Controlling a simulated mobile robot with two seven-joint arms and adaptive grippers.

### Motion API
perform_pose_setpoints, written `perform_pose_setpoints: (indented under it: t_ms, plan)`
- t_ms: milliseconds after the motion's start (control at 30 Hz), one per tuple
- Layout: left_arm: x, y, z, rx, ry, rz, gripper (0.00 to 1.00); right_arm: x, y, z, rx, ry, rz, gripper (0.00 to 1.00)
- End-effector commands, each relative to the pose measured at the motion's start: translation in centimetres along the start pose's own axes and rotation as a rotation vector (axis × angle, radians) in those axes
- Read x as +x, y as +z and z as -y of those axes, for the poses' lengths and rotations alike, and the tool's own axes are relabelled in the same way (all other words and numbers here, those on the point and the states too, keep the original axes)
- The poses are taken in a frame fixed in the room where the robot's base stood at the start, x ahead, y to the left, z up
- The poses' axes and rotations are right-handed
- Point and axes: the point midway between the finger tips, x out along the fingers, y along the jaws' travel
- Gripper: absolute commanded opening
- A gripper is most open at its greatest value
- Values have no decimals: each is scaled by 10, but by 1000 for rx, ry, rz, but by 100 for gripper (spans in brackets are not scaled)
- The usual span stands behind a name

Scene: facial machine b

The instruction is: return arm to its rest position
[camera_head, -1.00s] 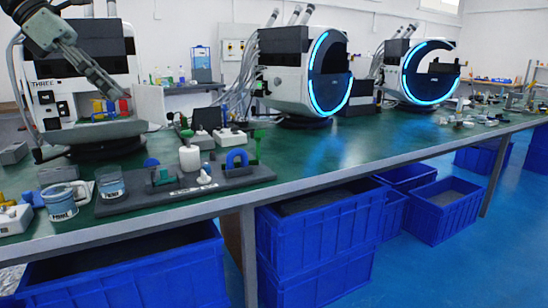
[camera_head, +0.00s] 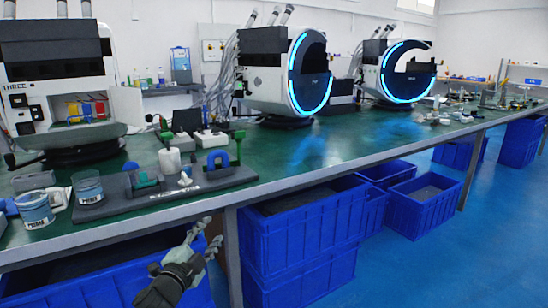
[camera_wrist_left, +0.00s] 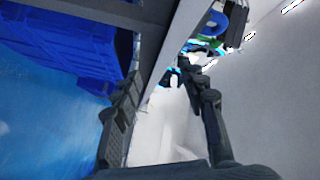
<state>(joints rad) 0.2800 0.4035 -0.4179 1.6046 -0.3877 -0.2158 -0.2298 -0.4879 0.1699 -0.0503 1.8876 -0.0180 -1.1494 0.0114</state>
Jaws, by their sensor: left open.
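My left gripper (camera_head: 200,240) is low in the head view, in front of the table's front edge and below the tabletop. Its fingers are apart and nothing is between them. In the left wrist view the two fingers (camera_wrist_left: 165,115) show spread on either side, with a blurred pale area and the table edge beyond them. My right gripper is in neither view.
The green table (camera_head: 300,150) carries a dark grey tool holder (camera_head: 225,175), paint cans (camera_head: 35,208) and machines such as the ring-shaped one (camera_head: 283,75). Blue crates (camera_head: 305,235) stand under the table. The blue floor at the right (camera_head: 450,240) is clear.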

Motion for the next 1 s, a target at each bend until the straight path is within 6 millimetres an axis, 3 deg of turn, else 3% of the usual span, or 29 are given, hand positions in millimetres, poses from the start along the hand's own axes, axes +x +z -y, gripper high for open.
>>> perform_pose_setpoints:
  t_ms: [33,200,367,500,600,700,833,1000]
  plan:
    - [-20,24,-31,-93,46,95,42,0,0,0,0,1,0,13]
    - [-94,92,-115,-349,177,403,42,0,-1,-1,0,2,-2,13]
    - [-184,136,-187,-548,296,683,42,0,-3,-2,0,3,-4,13]
    - [-272,158,-241,-695,395,923,42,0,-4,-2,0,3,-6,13]
    - [-329,163,-269,-775,453,1069,42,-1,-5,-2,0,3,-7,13]
    - [-374,164,-286,-829,497,1180,42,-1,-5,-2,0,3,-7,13]
    - [-405,163,-297,-868,526,1260,42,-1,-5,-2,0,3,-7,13]
    - [-414,162,-300,-878,535,1283,42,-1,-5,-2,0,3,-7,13]
